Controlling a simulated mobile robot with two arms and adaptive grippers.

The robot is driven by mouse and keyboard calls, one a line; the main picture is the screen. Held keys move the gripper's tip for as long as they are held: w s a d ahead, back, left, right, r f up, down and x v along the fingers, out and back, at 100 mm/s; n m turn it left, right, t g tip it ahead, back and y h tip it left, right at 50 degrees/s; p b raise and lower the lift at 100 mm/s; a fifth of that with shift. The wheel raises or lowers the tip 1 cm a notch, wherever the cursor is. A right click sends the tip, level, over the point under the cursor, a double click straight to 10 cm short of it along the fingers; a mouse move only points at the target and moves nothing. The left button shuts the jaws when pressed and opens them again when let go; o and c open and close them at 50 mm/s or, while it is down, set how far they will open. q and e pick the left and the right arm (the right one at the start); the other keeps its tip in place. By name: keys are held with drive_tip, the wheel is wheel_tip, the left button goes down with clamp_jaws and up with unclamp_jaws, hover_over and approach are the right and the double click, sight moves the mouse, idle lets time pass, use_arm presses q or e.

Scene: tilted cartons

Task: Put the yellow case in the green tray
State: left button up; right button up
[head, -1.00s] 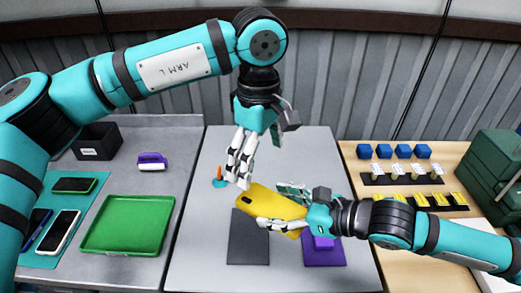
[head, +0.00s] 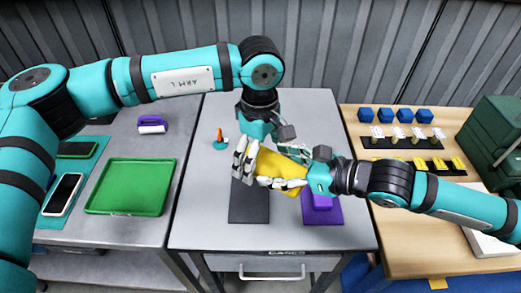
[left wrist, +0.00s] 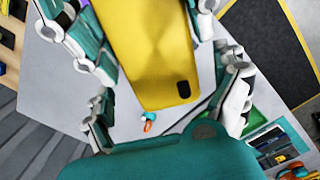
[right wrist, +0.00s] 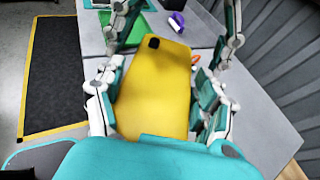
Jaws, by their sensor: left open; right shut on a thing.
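The yellow case (head: 280,172) is held above the middle table in my right gripper (head: 288,170), which is shut on its edges. It fills the middle of the right wrist view (right wrist: 155,90). My left gripper (head: 246,160) is open at the case's left end. In the left wrist view, the case end with the camera hole (left wrist: 155,60) lies between my left fingers (left wrist: 170,110), with gaps visible beside it. Whether they touch is unclear. The green tray (head: 130,188) lies flat and empty on the grey left table.
A dark mat (head: 249,203) and a purple block (head: 318,200) on a purple mat lie below the grippers. An orange-and-teal item (head: 220,140) stands behind. Phones (head: 62,195) lie left of the tray, a purple-handled item (head: 152,124) behind it. Blue blocks (head: 403,115) stand right.

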use_arm(q)
drive_tip(key=c, duration=1.1)
drive_tip(key=shift+c, duration=1.2)
use_arm(e)
drive_tip(key=o, duration=0.7)
use_arm(q)
drive_tip(key=shift+c, duration=0.2)
use_arm(e)
drive_tip(key=o, duration=0.5)
drive_tip(key=shift+d, duration=0.1)
